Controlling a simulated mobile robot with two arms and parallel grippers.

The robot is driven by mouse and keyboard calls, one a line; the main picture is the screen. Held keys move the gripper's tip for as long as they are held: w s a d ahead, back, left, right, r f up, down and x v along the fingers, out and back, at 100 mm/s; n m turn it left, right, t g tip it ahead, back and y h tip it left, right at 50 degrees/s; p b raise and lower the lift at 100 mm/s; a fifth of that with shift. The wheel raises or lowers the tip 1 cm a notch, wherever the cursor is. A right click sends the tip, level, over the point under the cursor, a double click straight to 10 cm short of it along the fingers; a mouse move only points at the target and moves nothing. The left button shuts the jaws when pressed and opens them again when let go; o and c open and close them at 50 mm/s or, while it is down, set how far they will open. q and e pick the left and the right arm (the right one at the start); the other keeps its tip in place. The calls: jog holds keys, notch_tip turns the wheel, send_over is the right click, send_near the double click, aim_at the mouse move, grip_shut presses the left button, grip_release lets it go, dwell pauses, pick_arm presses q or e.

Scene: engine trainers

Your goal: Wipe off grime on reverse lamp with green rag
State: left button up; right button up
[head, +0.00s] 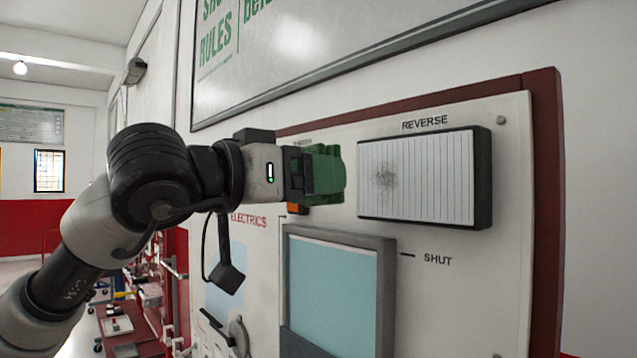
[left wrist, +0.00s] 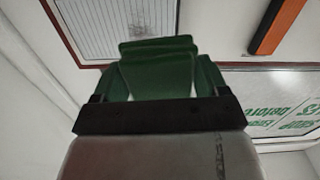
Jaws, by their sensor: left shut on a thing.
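The reverse lamp (head: 430,180) is a white ribbed panel in a dark frame, under the word REVERSE on the wall board. A grey smudge of grime (head: 385,178) marks its left part. My left gripper (head: 312,175) is shut on the green rag (head: 328,172), just left of the lamp in the head view. The rag seems apart from the lamp face. In the left wrist view the folded rag (left wrist: 160,68) fills the jaws, and the lamp (left wrist: 115,28) with a faint grey smudge shows beyond it. My right gripper is not in view.
The board (head: 465,290) has a dark red border and carries a grey-framed light blue window (head: 333,295) below the lamp, marked SHUT at its right. A framed rules sign (head: 300,50) hangs above. An orange bar (left wrist: 278,25) shows in the left wrist view.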

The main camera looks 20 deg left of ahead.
aim_at(372, 181)
pick_arm(q)
jog(key=shift+s+a, duration=0.1)
dwell(0.5)
jog(key=shift+w+d, duration=0.4)
jog(key=shift+w, duration=0.2)
jog(key=shift+p+x, duration=0.8)
jog(key=shift+x, duration=1.7)
jog(key=shift+f, duration=0.1)
jog(key=shift+p+x, duration=0.4)
jog(key=shift+x, duration=0.9)
jog(key=shift+s, duration=0.1)
